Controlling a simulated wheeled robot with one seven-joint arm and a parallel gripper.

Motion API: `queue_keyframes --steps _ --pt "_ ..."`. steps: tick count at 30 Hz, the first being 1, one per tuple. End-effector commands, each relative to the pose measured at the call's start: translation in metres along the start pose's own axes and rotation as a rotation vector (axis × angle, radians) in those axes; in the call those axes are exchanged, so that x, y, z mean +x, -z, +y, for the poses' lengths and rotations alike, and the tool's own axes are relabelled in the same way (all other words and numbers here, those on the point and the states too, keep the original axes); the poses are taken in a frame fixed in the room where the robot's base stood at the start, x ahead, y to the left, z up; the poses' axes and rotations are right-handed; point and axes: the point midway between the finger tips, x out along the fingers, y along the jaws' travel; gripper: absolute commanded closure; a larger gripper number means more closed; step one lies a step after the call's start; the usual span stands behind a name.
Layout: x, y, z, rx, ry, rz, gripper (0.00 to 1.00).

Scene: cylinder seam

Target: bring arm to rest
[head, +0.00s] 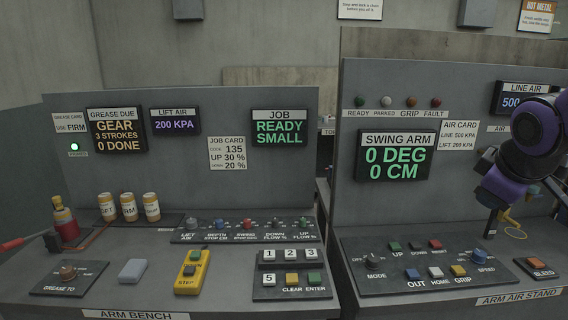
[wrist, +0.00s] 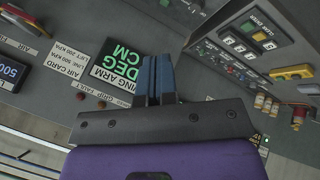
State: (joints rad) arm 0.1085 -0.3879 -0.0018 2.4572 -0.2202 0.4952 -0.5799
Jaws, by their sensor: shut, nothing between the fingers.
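My gripper (wrist: 157,80) is shut and empty in the wrist view, its dark fingers together in front of the swing arm panel. In the head view my purple arm hangs at the right, in front of the air stand. The SWING ARM display (head: 395,156) reads 0 DEG, 0 CM. Above it are the READY (head: 360,101), PARKED (head: 386,101), GRIP (head: 411,101) and FAULT (head: 436,102) lamps; I cannot tell surely which are lit. Below are the MODE knob (head: 373,261), the HOME button (head: 435,272) and the SPEED knob (head: 478,256). No gripper contact with the controls shows.
The arm bench (head: 110,298) stands at left with a keypad (head: 291,272), a yellow step pendant (head: 192,271), a grey block (head: 132,271) and several small cans (head: 128,207). The JOB display (head: 280,128) reads READY SMALL. A BLEED button (head: 541,266) sits at far right.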

Motion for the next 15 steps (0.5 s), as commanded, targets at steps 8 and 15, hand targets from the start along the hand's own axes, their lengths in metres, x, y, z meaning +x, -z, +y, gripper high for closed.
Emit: queue_keyframes --steps 8,15 --pt "-0.07 -0.03 -0.056 0.414 0.106 -0.016 1.0" --pt "-0.101 -0.05 -0.09 0.632 0.183 -0.043 1.0"
